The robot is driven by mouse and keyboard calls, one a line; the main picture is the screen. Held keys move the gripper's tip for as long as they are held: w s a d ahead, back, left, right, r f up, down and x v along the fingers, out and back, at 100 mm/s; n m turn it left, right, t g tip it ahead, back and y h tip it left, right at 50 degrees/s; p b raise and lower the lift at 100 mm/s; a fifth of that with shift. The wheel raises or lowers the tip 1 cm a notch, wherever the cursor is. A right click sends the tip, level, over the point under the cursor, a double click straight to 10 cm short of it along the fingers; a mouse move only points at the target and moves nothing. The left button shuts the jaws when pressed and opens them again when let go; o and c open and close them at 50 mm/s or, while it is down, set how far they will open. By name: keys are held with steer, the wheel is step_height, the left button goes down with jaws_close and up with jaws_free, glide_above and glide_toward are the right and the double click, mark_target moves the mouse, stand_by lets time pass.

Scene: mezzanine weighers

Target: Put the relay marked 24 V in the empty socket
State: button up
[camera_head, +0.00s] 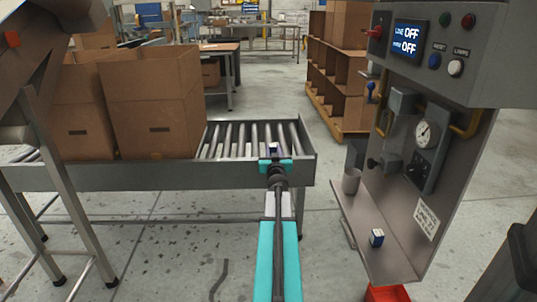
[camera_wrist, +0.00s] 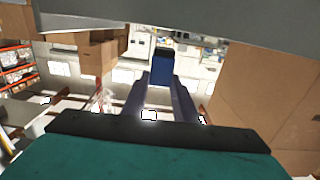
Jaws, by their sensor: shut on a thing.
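My gripper (camera_head: 275,160) is over the roller conveyor in the camera_head view. In the camera_wrist view its two fingers (camera_wrist: 162,85) are shut on a small dark blue relay (camera_wrist: 162,66). The relay also shows as a small dark block (camera_head: 274,149) at the gripper's tip. Its marking cannot be read. Another small blue and white relay (camera_head: 376,238) stands on the shelf of the grey panel at the right, apart from my gripper. Its marking is too small to read. I cannot make out the empty socket in either view.
The grey panel (camera_head: 450,60) has a display reading OFF, buttons, a gauge (camera_head: 425,134) and a shelf with a grey cup (camera_head: 351,181). Cardboard boxes (camera_head: 152,100) stand on the conveyor (camera_head: 190,176) at left. A red bin (camera_head: 388,293) is below the panel.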

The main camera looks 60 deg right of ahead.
steer(key=shift+w+a+f+b+x, duration=0.2)
steer(key=shift+b+x, duration=0.25)
steer(key=shift+x, duration=0.8)
steer(key=shift+w+a+f+b+x, duration=0.1)
steer(key=shift+w+b+x, duration=0.25)
steer(key=shift+x, duration=0.95)
steer(key=shift+w+a+f+b+x, duration=0.15)
steer(key=shift+b+x, duration=0.4)
steer(key=shift+x, duration=0.7)
steer(key=shift+f+b, duration=1.75)
steer(key=shift+b, duration=0.15)
steer(key=shift+f, duration=0.2)
steer(key=o, duration=1.1)
steer(key=shift+r, duration=0.25)
steer(key=shift+p+v, duration=0.9)
steer(key=shift+v, duration=5.15)
